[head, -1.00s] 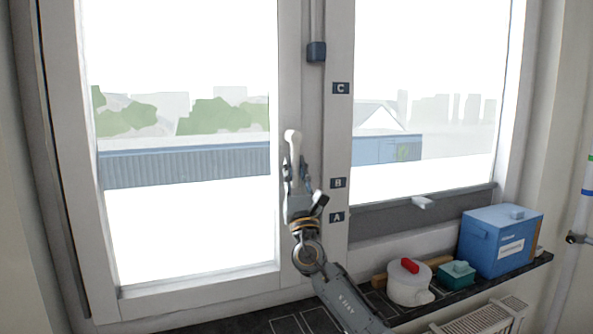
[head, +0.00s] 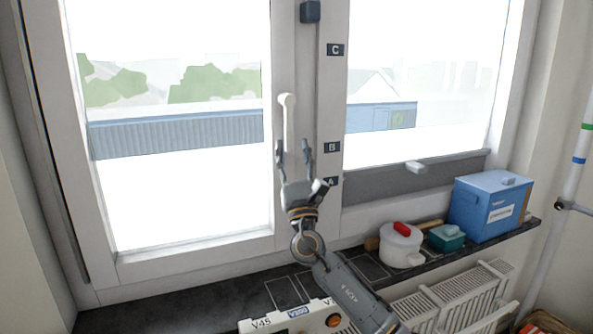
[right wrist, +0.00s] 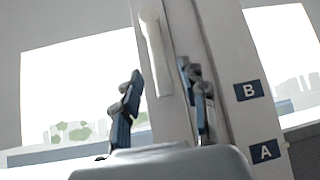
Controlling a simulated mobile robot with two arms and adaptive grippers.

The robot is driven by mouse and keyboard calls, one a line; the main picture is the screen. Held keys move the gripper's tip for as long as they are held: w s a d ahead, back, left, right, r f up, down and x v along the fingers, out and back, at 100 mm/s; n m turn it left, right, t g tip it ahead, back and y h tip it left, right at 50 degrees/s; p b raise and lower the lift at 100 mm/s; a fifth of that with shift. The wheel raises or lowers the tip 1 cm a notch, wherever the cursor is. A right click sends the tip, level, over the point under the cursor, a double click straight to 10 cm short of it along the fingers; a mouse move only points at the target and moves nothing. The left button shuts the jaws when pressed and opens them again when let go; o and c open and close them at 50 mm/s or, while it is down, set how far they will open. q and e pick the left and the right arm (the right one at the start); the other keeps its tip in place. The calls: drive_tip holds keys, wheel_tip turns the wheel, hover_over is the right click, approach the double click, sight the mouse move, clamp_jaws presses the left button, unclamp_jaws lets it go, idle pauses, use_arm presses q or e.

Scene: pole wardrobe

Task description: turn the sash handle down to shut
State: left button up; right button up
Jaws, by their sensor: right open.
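The white sash handle (head: 288,122) is on the frame between the two window panes, with its grip pointing down. It also shows in the right wrist view (right wrist: 155,50), beyond the fingers. The left sash (head: 196,248) looks flush in its frame. My right gripper (head: 293,151) is open and empty. Its fingertips are just below and about level with the handle's lower end; I cannot tell whether they touch it. In the right wrist view the handle's lower part lies between the two fingers (right wrist: 160,88). My left gripper is not in view.
The sill holds a white pot with a red knob (head: 400,246), a teal box (head: 446,238) and a blue box (head: 490,208) at the right. A radiator (head: 455,297) is below. Labels A, B and C mark the frame post. A pole (head: 574,170) stands far right.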

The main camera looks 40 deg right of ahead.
drive_tip(key=v, duration=0.6)
drive_tip(key=shift+s, duration=0.1)
drive_tip(key=shift+f, duration=0.1)
